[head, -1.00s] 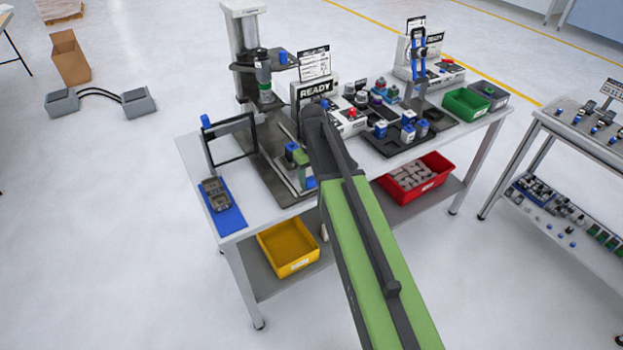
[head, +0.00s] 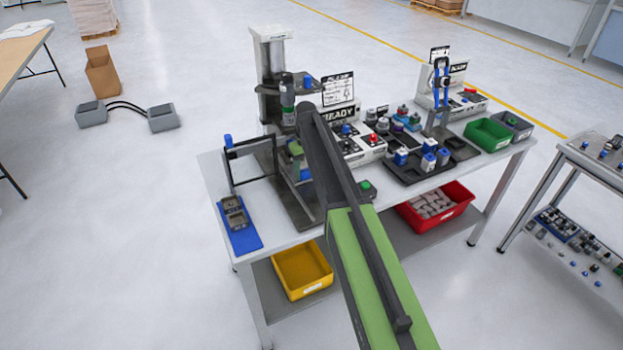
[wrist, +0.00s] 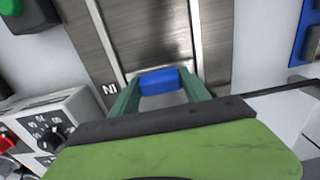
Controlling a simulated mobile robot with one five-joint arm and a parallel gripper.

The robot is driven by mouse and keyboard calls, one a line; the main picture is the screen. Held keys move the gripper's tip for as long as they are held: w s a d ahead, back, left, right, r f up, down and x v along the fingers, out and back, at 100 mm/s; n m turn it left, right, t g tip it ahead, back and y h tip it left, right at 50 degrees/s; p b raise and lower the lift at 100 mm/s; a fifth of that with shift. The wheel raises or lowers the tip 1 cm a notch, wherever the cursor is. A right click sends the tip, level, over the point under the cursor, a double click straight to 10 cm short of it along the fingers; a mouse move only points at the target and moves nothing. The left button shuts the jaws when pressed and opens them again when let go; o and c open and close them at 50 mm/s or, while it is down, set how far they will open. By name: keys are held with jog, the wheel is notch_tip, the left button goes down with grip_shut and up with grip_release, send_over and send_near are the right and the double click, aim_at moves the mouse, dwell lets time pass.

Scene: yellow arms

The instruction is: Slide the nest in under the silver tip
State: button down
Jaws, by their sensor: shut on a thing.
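I cannot make out the silver tip; my arm and the press parts crowd that spot. The nest (head: 304,174) shows only in part beside my arm, as small blue and pale pieces low on the press base. In the wrist view, my gripper (wrist: 159,82) has its green fingers on both sides of a blue block (wrist: 158,80), seemingly the nest's handle, and is shut on it over the brushed metal track.
A dark upright frame (head: 250,150) stands left of the press. A device (head: 233,211) lies on a blue mat (head: 243,238) at the left front. A READY control box (head: 365,147) and a black tray (head: 402,172) stand to the right.

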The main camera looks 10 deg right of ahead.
jog(key=shift+w+a, duration=0.25)
jog(key=shift+w, duration=0.4)
jog(key=c, duration=0.5)
grip_release()
jog(key=shift+r, duration=0.1)
jog(key=shift+r+p, duration=0.3)
jog(key=shift+p, duration=0.1)
notch_tip(320, 180, up, 17)
jog(key=p, duration=1.6)
jog(key=shift+f+p, duration=0.2)
jog(key=shift+p, duration=0.1)
